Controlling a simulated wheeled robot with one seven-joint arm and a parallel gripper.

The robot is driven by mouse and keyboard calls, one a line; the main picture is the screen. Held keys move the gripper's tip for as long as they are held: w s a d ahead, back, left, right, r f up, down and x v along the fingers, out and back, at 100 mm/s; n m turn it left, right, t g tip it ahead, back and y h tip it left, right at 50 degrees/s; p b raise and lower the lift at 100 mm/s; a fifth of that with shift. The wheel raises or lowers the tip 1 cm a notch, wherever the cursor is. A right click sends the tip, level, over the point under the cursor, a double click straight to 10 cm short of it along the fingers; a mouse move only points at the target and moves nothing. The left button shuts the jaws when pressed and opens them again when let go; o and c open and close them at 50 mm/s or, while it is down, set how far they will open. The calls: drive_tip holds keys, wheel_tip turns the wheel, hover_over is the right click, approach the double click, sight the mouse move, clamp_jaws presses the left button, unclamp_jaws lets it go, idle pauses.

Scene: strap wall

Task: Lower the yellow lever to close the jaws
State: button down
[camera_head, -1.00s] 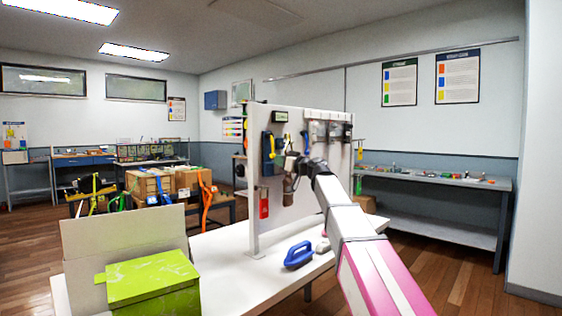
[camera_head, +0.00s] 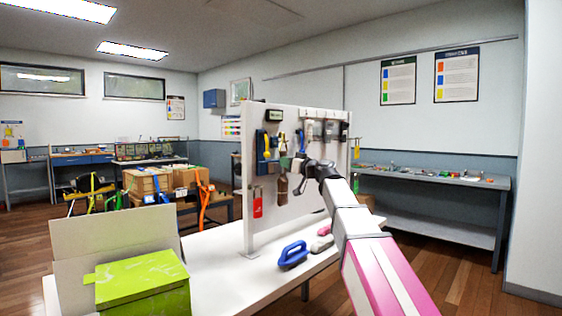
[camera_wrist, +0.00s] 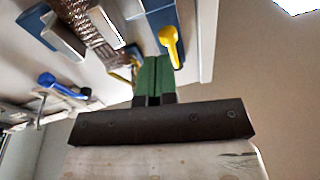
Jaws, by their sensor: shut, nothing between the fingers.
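The yellow lever (camera_head: 265,146) sits on a dark blue body (camera_head: 260,163) at the left part of the white upright panel (camera_head: 265,215). In the wrist view the yellow lever (camera_wrist: 170,46) is close to the right of my gripper's green fingers (camera_wrist: 153,76), with a visible gap. My gripper (camera_head: 286,162) is shut and empty, to the right of the lever in the head view. I cannot tell the depth between fingertips and panel. The jaws that the lever works cannot be made out clearly.
A brown woven strap (camera_wrist: 95,38) hangs next to the fingers, and a red tag (camera_head: 258,204) hangs below the lever. Other devices (camera_head: 325,130) line the panel's right side. A blue handle (camera_head: 293,254) and a green box (camera_head: 142,283) are on the white table (camera_head: 215,258).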

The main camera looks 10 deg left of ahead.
drive_tip(key=s+d+f, duration=0.3)
drive_tip(key=d+f, duration=0.2)
drive_tip(key=shift+s+f, duration=0.15)
drive_tip(key=shift+f, duration=0.15)
drive_tip(key=shift+d, duration=0.1)
drive_tip(key=shift+s, duration=0.1)
